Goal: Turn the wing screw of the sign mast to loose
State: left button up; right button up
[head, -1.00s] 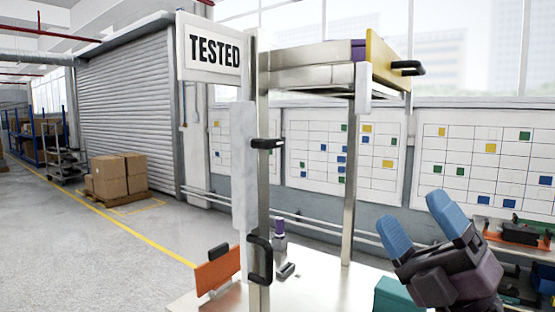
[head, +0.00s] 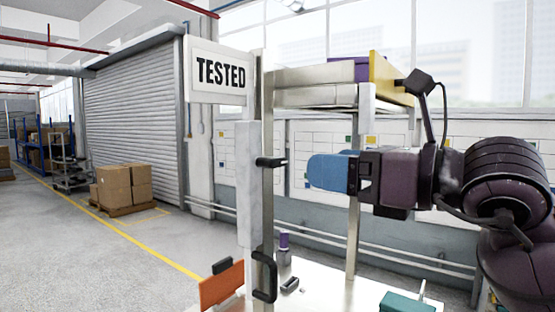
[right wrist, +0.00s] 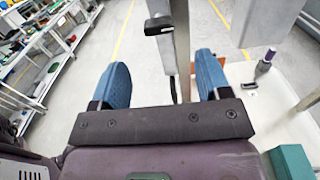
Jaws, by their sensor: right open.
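The TESTED sign (head: 220,72) stands on top of a pale upright mast (head: 248,190) fixed beside a metal cart post. A black wing screw (head: 271,162) sticks out to the right at mid-height. In the right wrist view the black wing screw (right wrist: 159,25) appears beyond the fingertips, near the top. My right gripper (head: 318,171) is level with it, a short gap to its right, with blue fingers pointing left. In the right wrist view my right gripper (right wrist: 160,66) is open and empty, its fingers wide apart. My left gripper is out of view.
The cart's upper shelf (head: 315,97) is above my right gripper, and another post (head: 353,230) stands close by. A black handle (head: 264,277) is lower on the mast side. The lower deck holds an orange panel (head: 221,286), a purple-topped item (head: 284,242) and a teal box (head: 407,302).

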aim_at(280, 162)
jog(key=p+x, duration=0.1)
jog(key=x, duration=0.7)
jog(key=shift+w+a, duration=0.4)
jog(key=shift+a, duration=0.2)
jog(key=c, duration=0.9)
